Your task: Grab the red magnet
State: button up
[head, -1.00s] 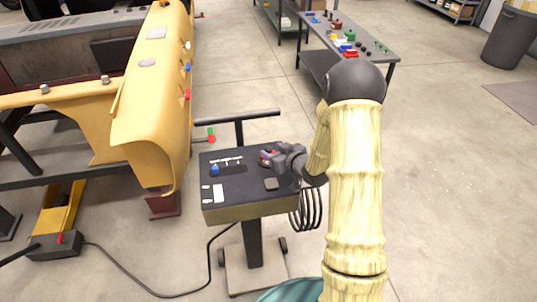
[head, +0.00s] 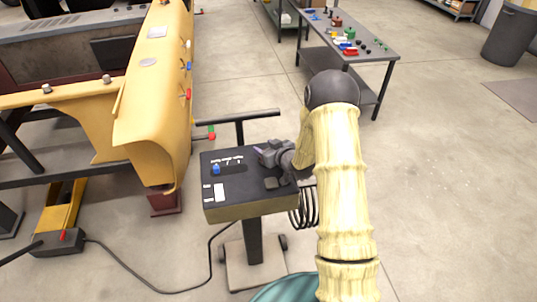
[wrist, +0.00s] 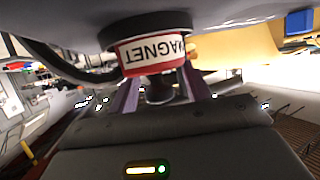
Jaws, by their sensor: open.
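The red magnet (wrist: 155,57) shows large in the wrist view, with a white band lettered MAGNET upside down and a red edge. It sits against the dark panel top of the cart (head: 228,190). My gripper (wrist: 160,88) is open, its purple fingers reaching towards the magnet, one near each side. I cannot tell whether they touch it. In the head view my gripper (head: 260,151) is low over the panel's back right, and the magnet is hidden behind it.
A blue knob (head: 216,169) stands at the panel's left. A yellow car body (head: 150,110) with small coloured pieces is left of the cart. A grey workbench (head: 345,40) with several small items is at the back.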

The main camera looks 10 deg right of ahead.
dwell(0.4)
grip_shut()
jog(key=shift+r, duration=0.1)
notch_tip(320, 180, up, 10)
jog(key=b, duration=0.1)
dwell(0.5)
dwell(0.5)
